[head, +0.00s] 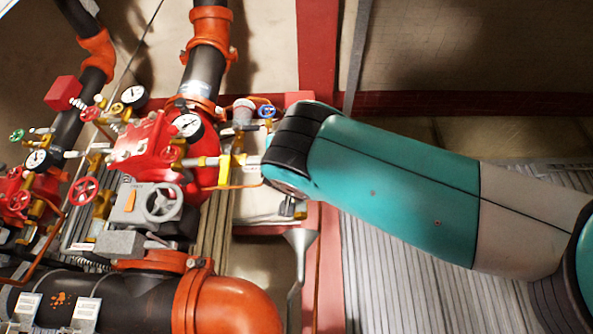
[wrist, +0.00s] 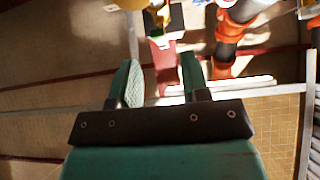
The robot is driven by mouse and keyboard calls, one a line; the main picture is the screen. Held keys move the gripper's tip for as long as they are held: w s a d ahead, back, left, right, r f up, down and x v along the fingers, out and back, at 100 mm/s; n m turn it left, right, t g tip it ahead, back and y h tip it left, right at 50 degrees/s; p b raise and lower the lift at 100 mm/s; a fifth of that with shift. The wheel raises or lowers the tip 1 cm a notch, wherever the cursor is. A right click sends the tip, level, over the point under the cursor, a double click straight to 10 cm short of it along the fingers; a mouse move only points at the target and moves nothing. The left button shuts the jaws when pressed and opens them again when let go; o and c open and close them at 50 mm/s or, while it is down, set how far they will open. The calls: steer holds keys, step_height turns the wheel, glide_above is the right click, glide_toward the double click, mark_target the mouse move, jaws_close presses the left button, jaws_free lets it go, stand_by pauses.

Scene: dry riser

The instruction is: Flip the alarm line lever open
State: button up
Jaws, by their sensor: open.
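The red valve body (head: 145,150) with its gauges and small pipes stands left of my arm in the head view. A yellow lever-like part (head: 225,168) sits on the small pipe to its right; I cannot tell for sure that it is the alarm line lever. In the wrist view, my gripper (wrist: 158,72) has its two green fingers apart with nothing between them. A yellow part (wrist: 130,4) shows at the top edge, beyond the fingertips and apart from them. In the head view my arm hides the gripper's fingers.
A grey gearbox with a handwheel (head: 160,203) and a large orange elbow pipe (head: 235,305) lie below. A red post (head: 318,55) stands behind.

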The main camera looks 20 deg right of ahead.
steer(key=b+v, duration=0.4)
steer(key=v, duration=0.6)
steer(key=shift+s+f, duration=0.1)
steer(key=shift+s, duration=0.05)
